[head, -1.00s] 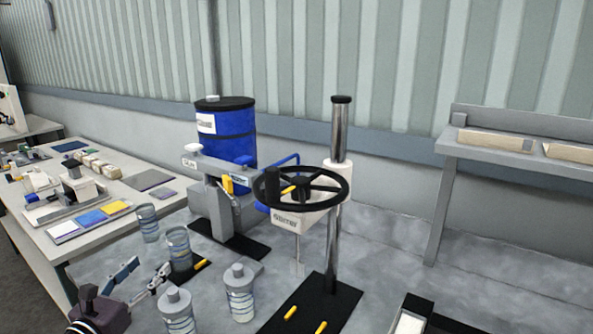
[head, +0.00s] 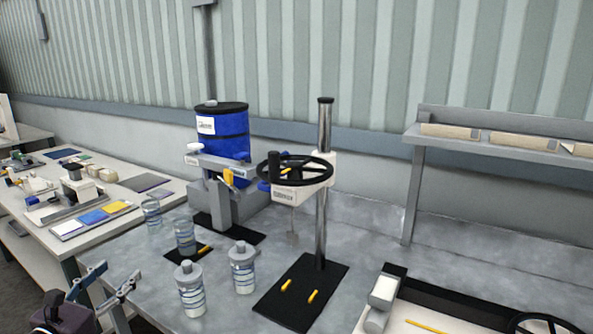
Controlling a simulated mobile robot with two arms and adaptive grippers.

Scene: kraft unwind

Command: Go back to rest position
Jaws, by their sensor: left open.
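My left gripper (head: 119,273) is at the lower left, at the front edge of the grey bench (head: 385,240). Its two fingers are spread and nothing is between them. A clear open jar (head: 184,236) stands upright on a small black mat (head: 173,254) beyond the gripper, apart from it. Another clear jar (head: 151,212) stands behind it. Two jars with grey caps, one in front (head: 190,290) and one to its right (head: 242,268), stand upright on the bench. My right gripper is out of view.
A press with a black handwheel (head: 296,169) and steel column stands mid-bench on a black base (head: 300,292). A blue drum (head: 222,130) is behind. A side table (head: 62,256) with several items is at left. A tray with a white block (head: 384,287) is at lower right.

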